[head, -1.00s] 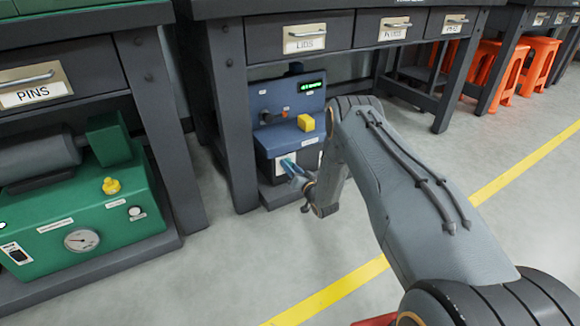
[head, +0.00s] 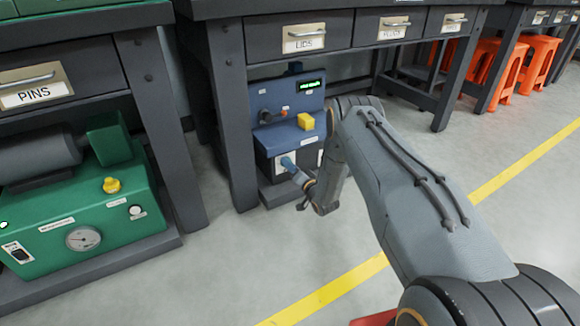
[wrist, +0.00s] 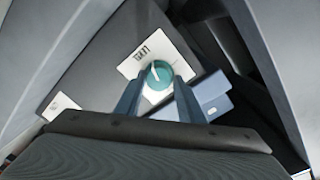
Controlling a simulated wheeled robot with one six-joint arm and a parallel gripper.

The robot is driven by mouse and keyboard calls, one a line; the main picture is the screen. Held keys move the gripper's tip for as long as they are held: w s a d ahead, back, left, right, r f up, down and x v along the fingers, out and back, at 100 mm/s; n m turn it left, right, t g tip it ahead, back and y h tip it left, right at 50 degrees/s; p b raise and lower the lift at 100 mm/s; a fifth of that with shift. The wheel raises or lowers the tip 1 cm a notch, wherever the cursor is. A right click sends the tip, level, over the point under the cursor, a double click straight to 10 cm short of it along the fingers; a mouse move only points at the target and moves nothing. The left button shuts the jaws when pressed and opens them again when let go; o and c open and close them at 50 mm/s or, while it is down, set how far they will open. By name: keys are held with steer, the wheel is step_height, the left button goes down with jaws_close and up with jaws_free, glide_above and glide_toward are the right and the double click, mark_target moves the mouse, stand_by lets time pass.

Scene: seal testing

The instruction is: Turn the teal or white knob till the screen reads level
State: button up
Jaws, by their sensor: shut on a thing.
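The blue machine (head: 290,100) stands under the bench, its small dark screen (head: 309,86) lit with green text too small to read. In the wrist view the round teal knob (wrist: 159,74) has a white pointer mark and sits on a white plate (wrist: 133,67) on the dark front panel. My gripper (head: 288,163) is at the lower front of the machine. In the wrist view my gripper (wrist: 158,82) has its two blue-grey fingers on either side of the teal knob, shut on it. I cannot make out a white knob in either view.
A green machine (head: 85,220) is further left. Grey floor lies open in front.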

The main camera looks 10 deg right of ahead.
steer(key=o, duration=1)
steer(key=shift+d+f, duration=0.2)
steer(key=shift+d, duration=0.1)
steer(key=shift+c, duration=0.2)
steer(key=shift+a, duration=0.1)
steer(key=shift+a+r, duration=0.1)
steer(key=p+v, duration=0.3)
steer(key=v, duration=0.4)
steer(key=shift+s+p, duration=0.3)
steer(key=shift+s, duration=0.1)
